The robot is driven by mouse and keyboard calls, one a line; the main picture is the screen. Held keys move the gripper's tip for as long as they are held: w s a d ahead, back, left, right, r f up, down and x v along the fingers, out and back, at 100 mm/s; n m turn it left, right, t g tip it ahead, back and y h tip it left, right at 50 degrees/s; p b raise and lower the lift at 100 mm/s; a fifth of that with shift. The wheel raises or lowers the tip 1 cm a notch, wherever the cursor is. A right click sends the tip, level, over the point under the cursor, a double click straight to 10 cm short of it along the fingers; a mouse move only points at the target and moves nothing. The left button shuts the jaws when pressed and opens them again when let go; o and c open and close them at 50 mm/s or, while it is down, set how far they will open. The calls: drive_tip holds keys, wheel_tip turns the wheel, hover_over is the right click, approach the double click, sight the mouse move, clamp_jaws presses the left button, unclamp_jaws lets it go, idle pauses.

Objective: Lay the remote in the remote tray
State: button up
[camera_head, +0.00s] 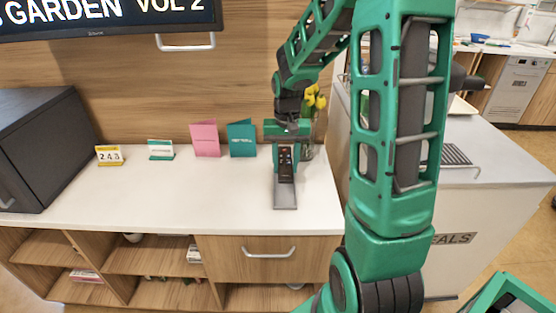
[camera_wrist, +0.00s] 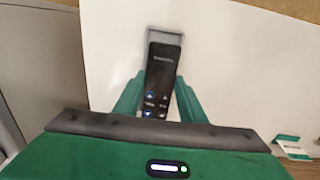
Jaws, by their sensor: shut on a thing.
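The remote (camera_head: 286,160) is dark and slim with a few buttons. My gripper (camera_head: 286,148) is shut on it from above; in the wrist view the remote (camera_wrist: 164,72) sits between the two green fingers. The remote tray (camera_head: 285,200) is a narrow grey tray on the white counter, and its near end shows below the remote. In the wrist view the grey rim of the tray (camera_wrist: 165,36) shows past the remote's far end. The remote lines up roughly with the tray's length. I cannot tell whether it touches the tray floor.
On the white counter (camera_head: 150,195) stand a pink card (camera_head: 205,139), a teal card (camera_head: 241,139), a small sign (camera_head: 160,150) and a date block (camera_head: 109,155). Yellow flowers (camera_head: 315,99) stand close behind my gripper. A dark cabinet (camera_head: 40,145) is at the left. The counter's front left is clear.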

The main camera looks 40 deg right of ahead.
drive_tip(key=shift+f, duration=2.25)
drive_tip(key=shift+s+f, duration=0.1)
drive_tip(key=shift+f, duration=1.5)
drive_tip(key=o, duration=1.2)
wheel_tip(320, 180, up, 11)
drive_tip(key=shift+f, duration=0.2)
drive_tip(key=s+r, duration=0.2)
drive_tip(key=s, duration=0.6)
drive_tip(key=s+r, duration=0.2)
drive_tip(key=s, duration=0.7)
drive_tip(key=s+a+r, duration=0.1)
drive_tip(key=s+r, duration=0.1)
drive_tip(key=s, duration=0.6)
drive_tip(key=shift+s, duration=0.35)
